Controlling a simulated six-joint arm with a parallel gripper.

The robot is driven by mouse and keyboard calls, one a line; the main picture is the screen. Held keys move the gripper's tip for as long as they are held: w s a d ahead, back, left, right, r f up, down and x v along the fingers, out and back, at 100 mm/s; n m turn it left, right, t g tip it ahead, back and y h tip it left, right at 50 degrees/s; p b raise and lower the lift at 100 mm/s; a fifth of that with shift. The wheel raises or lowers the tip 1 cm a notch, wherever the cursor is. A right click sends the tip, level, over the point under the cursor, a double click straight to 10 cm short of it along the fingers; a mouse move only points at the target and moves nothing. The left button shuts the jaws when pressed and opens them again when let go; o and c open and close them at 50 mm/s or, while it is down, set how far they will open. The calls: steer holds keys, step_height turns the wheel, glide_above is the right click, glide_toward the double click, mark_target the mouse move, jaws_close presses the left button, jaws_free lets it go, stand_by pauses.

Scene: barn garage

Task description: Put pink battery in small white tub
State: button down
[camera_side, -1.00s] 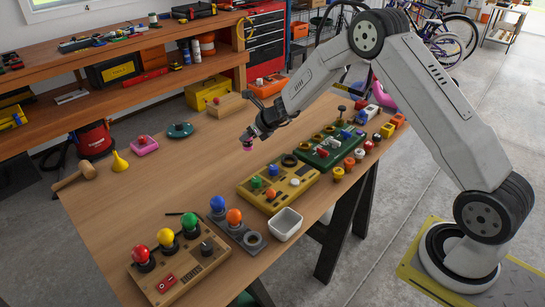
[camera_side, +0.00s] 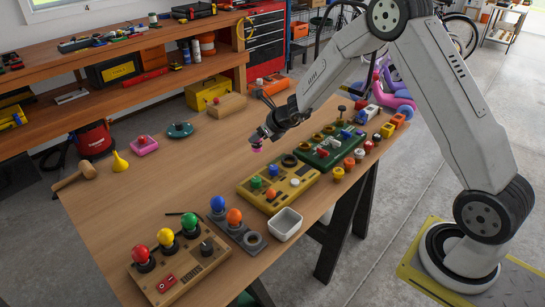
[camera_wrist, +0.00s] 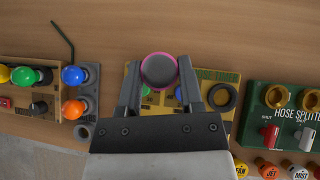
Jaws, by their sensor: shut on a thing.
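The pink battery (camera_side: 257,147) is held at the tip of my gripper (camera_side: 258,138), above the table behind the yellow hose timer panel (camera_side: 247,188). In the wrist view the battery (camera_wrist: 158,70) shows a round grey end with a pink rim, between the two fingers of my gripper (camera_wrist: 159,82). The fingers are shut on it. The small white tub (camera_side: 286,224) stands empty at the table's front edge, right of the grey block with the blue and orange bulbs. The tub is well to the front of my gripper and is not visible in the wrist view.
A green hose splitter board (camera_side: 328,148) lies right of the yellow panel. A wooden board (camera_side: 182,268) with red, yellow and green bulbs is at the front left. A yellow funnel (camera_side: 120,162) and a mallet (camera_side: 75,178) lie far left. The table's middle is clear.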

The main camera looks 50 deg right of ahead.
steer(key=shift+r, duration=0.1)
steer(key=shift+r, duration=2.35)
steer(key=shift+s+a+r, duration=0.1)
steer(key=shift+s, duration=0.15)
steer(key=s+a+n+g+y, duration=0.25)
steer(key=s+a+n, duration=0.2)
steer(key=s, duration=0.45)
steer(key=s+a+n+g+y, duration=0.1)
steer(key=s+a+n+y, duration=0.3)
steer(key=s, duration=0.6)
step_height(320, 180, down, 9)
steer(key=shift+w+f+h, duration=0.15)
steer(key=shift+f+h, duration=0.05)
steer(key=shift+h, duration=0.25)
steer(key=shift+f+n, duration=0.1)
steer(key=shift+n, duration=0.15)
steer(key=shift+f, duration=2.1)
steer(key=shift+f, duration=0.1)
steer(key=shift+f, duration=1.7)
